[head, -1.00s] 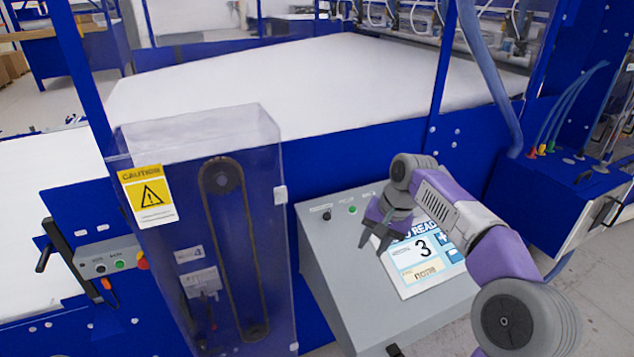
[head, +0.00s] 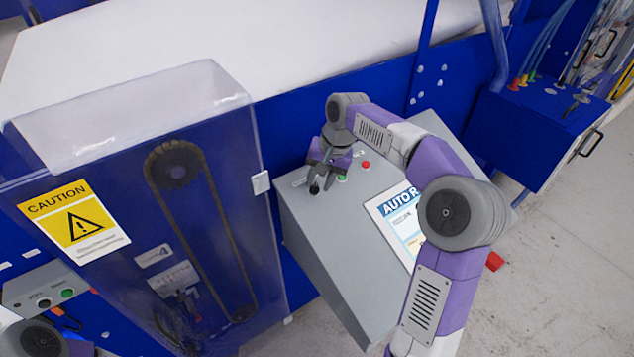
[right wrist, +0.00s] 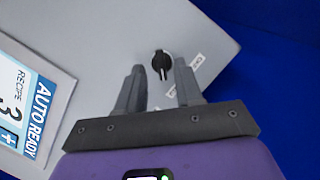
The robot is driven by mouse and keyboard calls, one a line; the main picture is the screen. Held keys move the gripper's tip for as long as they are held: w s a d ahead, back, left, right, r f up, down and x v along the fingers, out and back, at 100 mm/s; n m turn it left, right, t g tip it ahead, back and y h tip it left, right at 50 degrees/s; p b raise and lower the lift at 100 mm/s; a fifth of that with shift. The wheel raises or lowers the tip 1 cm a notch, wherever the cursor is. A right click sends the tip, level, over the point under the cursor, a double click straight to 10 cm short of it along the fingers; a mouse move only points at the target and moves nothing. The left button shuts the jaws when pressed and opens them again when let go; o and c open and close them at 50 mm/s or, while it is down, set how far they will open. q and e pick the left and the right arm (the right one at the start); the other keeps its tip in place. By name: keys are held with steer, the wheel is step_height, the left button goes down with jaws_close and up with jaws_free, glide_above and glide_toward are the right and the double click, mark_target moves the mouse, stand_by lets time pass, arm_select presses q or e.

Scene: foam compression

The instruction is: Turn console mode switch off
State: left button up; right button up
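The console mode switch (head: 314,188) is a small black knob near the top left corner of the grey sloped console (head: 345,262). In the right wrist view the knob (right wrist: 162,62) stands just beyond the fingertips, between their lines, with small white labels (right wrist: 190,76) beside it. My right gripper (head: 319,178) is over the switch; in the right wrist view its two fingers (right wrist: 157,68) are apart with nothing held between them. My left gripper is not seen; only part of my left arm shows at the lower left.
A screen (head: 400,222) reading AUTO READY lies right of the switch, partly behind my right arm. A green button (head: 342,178) and a red one (head: 366,165) sit close to the switch. A clear guard (head: 205,200) over a belt stands to the left.

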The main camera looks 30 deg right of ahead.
steer(key=shift+x, duration=0.9)
steer(key=shift+w, duration=0.1)
jaws_close()
